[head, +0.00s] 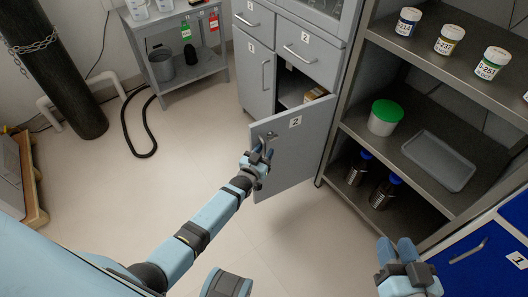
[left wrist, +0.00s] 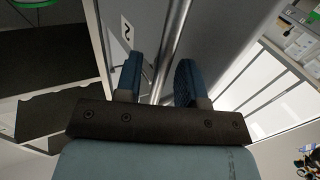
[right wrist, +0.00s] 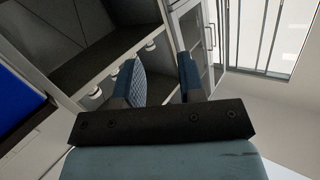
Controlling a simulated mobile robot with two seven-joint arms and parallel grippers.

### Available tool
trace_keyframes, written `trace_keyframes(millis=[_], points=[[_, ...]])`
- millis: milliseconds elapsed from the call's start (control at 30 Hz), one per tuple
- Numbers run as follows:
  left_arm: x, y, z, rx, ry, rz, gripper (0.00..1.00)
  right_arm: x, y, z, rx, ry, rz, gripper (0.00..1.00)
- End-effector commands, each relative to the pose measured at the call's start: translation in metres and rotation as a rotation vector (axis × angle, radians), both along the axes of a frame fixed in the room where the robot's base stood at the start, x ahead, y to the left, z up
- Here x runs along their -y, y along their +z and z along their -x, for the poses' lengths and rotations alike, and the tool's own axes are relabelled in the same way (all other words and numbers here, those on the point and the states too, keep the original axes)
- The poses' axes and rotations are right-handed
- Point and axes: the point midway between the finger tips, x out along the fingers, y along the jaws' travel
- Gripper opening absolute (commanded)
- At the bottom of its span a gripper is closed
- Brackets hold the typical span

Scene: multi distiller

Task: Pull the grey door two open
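The grey door two (head: 301,150), marked with a 2, stands swung out from the cabinet and partly open. Its metal handle (head: 270,138) is near its upper left; the bar also shows in the left wrist view (left wrist: 175,40). My left gripper (head: 258,158) is at the handle. In the left wrist view its fingers (left wrist: 158,82) stand apart on either side of the bar, with small gaps visible, so it does not look clamped. My right gripper (head: 397,252) is open and empty, away from the door, in front of the shelf unit.
A metal shelf unit (head: 345,127) with jars, a green-lidded tub (head: 384,118), a tray (head: 438,160) and brown bottles stands right of the door. A box (head: 315,94) sits inside the cabinet. Floor left of the door is clear up to a black hose (head: 133,137).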

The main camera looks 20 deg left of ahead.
Motion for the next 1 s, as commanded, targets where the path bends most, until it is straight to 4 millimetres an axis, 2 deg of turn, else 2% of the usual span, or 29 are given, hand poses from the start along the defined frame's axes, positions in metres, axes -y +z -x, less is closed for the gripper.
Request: trace_keyframes(millis=[233,367,467,567,700,900,1000], points=[[0.000,0.000,0.002,-0.001,0.000,0.002,0.36,0.000,0.001,0.000,-0.001,0.000,0.001,0.36],[-0.001,0.001,0.013,-0.001,0.000,0.002,0.36,0.002,0.002,0.000,-0.010,-0.001,0.012,0.36],[-0.003,0.002,0.031,-0.002,0.000,0.002,0.36,0.006,-0.002,0.000,-0.041,-0.006,0.039,0.36],[-0.005,0.002,0.055,-0.003,0.000,0.001,0.36,0.015,-0.027,0.010,-0.134,-0.024,0.078,0.36],[-0.008,0.002,0.087,-0.003,0.000,0.001,0.36,0.022,-0.041,0.017,-0.201,-0.033,0.113,0.36],[-0.011,0.001,0.122,-0.002,0.000,0.001,0.36,0.027,-0.050,0.022,-0.250,-0.039,0.141,0.36],[-0.012,0.001,0.132,0.000,0.000,0.001,0.36,0.027,-0.050,0.022,-0.252,-0.039,0.143,0.36]])
